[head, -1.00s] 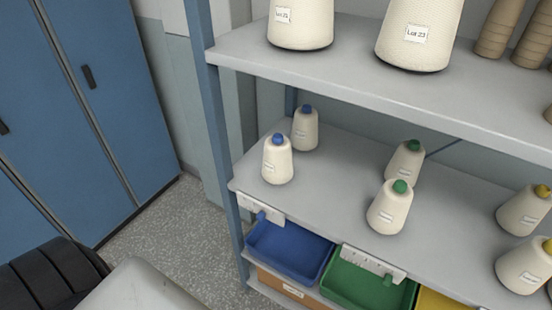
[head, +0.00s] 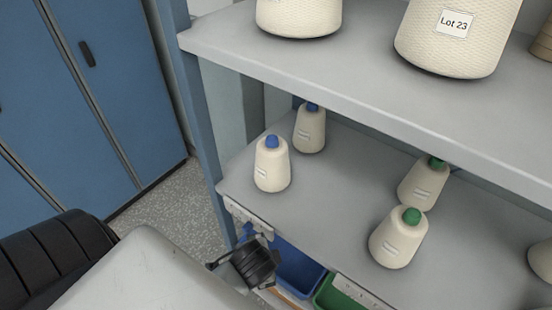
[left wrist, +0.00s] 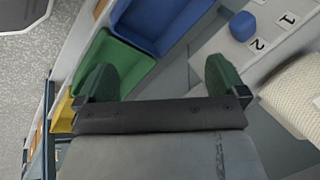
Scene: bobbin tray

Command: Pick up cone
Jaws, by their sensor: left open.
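Cream cones stand upright on the middle shelf in the head view. Two have blue tops: a front one (head: 272,170) and one behind it (head: 309,132). Two have green tops: a front one (head: 396,244) and one behind it (head: 424,186). My left gripper (head: 246,264) is low in front of the shelf's left end, below the front blue-topped cone and apart from it. In the left wrist view its green-tipped fingers (left wrist: 160,82) are spread with nothing held between them. Part of a cream cone (left wrist: 298,90) shows at right there. My right gripper is out of view.
Larger cones, one labelled Lot 23 (head: 456,42), stand on the upper shelf (head: 340,75), which overhangs the middle shelf. A blue bin (head: 298,270) and a green bin (head: 335,297) sit below. A rail with a blue peg (left wrist: 242,26) and numbers is nearby.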

